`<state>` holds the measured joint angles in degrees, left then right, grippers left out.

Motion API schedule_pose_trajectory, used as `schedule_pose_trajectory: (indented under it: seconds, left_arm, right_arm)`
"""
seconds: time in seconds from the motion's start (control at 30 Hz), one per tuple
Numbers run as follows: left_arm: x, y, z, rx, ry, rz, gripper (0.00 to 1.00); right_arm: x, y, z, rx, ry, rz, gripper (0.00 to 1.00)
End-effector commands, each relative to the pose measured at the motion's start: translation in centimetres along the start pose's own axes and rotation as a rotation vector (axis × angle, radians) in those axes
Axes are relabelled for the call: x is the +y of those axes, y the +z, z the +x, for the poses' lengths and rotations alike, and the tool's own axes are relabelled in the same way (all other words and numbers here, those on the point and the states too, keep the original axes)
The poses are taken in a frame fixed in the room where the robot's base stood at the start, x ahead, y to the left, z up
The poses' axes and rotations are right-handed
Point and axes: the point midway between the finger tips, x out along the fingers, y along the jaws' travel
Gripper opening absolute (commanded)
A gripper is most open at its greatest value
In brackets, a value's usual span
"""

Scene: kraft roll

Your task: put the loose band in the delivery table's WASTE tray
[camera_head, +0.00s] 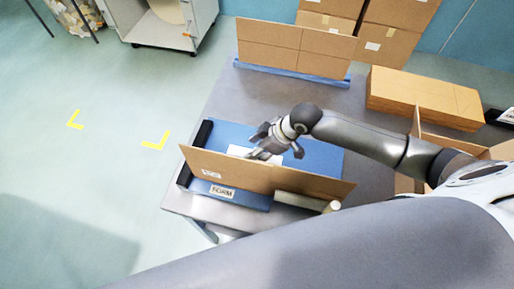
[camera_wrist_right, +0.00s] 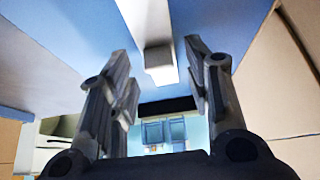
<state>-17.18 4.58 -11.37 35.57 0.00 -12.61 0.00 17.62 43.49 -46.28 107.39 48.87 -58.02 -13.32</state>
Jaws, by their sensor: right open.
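I cannot make out the loose band or a WASTE tray in either view. My right gripper (camera_head: 268,142) reaches in from the right over a blue board labelled FORM (camera_head: 318,158), close behind an upright brown cardboard sheet (camera_head: 262,176). In the right wrist view my right gripper (camera_wrist_right: 153,52) is open, its fingers spread wide. A pale bar with a block-like end (camera_wrist_right: 158,62) shows between the fingers; I cannot tell whether they touch it. A white patch on the board (camera_head: 238,151) is partly hidden by the gripper. My left gripper is out of view.
The grey table (camera_head: 365,178) also holds a second upright cardboard sheet (camera_head: 295,50), a flat cardboard stack (camera_head: 424,98) and an open carton at the right. Boxes (camera_head: 385,45) stand behind. A white cabinet (camera_head: 165,25) is at the back left.

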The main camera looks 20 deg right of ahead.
Motion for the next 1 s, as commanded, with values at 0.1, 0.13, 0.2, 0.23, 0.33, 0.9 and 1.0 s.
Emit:
schedule_pose_trajectory:
  seconds: [0.1, 0.13, 0.2, 0.23, 0.33, 0.9, 1.0]
  left_arm:
    - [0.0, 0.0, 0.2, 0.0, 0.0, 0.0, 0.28]
    - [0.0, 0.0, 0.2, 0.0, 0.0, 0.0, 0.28]
    - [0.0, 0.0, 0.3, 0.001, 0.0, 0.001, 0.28]
    - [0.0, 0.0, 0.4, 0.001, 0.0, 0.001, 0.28]
    - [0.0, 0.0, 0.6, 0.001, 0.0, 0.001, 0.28]
    - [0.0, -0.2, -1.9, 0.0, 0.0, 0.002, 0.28]
    - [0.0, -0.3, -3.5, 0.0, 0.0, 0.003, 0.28]
  right_arm:
    - [0.2, 0.1, -1.5, 0.001, 0.003, -0.001, 0.45]
    - [0.2, 0.1, -2.0, 0.0, 0.004, 0.0, 0.45]
    - [0.1, 0.1, -3.4, -0.001, 0.003, -0.003, 0.45]
    - [0.2, 0.1, -4.0, -0.001, 0.005, -0.002, 0.45]
    - [0.1, 0.1, -6.2, -0.002, 0.004, -0.003, 0.45]
    - [-0.1, -1.1, -11.8, 0.01, -0.005, -0.003, 0.5]
    - [-0.1, -1.1, -11.4, 0.009, -0.004, 0.0, 0.5]
